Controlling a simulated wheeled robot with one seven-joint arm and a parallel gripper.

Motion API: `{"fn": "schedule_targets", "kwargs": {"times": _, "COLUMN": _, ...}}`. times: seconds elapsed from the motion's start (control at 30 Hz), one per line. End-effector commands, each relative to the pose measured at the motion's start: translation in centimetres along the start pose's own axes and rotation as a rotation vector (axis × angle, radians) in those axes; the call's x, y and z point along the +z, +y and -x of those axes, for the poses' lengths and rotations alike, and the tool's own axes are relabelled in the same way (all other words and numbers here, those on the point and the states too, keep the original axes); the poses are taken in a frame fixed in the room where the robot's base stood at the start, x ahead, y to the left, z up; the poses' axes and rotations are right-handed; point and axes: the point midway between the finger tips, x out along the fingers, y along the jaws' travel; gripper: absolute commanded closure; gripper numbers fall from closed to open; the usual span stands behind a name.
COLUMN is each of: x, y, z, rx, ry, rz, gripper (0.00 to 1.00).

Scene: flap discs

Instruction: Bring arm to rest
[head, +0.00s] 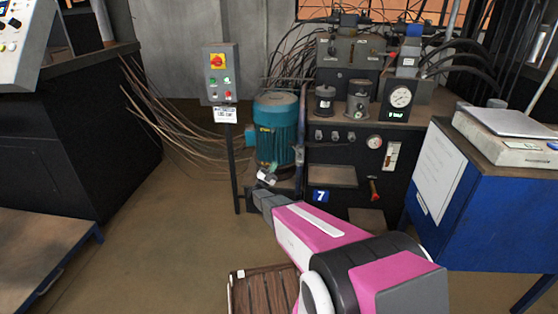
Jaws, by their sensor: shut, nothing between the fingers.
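My arm, pink, white and black, reaches in from the lower right of the head view. My gripper (262,198) is the dark grey end of the arm, near the middle of the picture. It is shut and holds nothing. It points up and to the left, in front of the lower part of the machine with the teal motor (276,130). No flap disc can be made out.
A control post (220,75) stands left of the motor. A black hydraulic unit (340,150) with gauges stands behind my arm. A blue cabinet (480,210) with a scale (508,135) is at right. A slatted wooden item (262,290) lies below. Open floor (170,250) is at left.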

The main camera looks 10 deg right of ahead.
Motion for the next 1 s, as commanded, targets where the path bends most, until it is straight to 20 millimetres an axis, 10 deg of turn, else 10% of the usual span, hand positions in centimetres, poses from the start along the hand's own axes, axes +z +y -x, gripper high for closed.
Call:
{"fn": "schedule_targets", "kwargs": {"times": 0.47, "x": -0.1, "y": -0.7, "z": 2.9, "rx": -0.015, "ry": -0.063, "rz": -0.005, "gripper": 1.00}}
{"fn": "schedule_targets", "kwargs": {"times": 1.0, "x": 0.4, "y": -5.0, "z": -0.2, "rx": -0.210, "ry": -0.839, "rz": 0.033, "gripper": 1.00}}
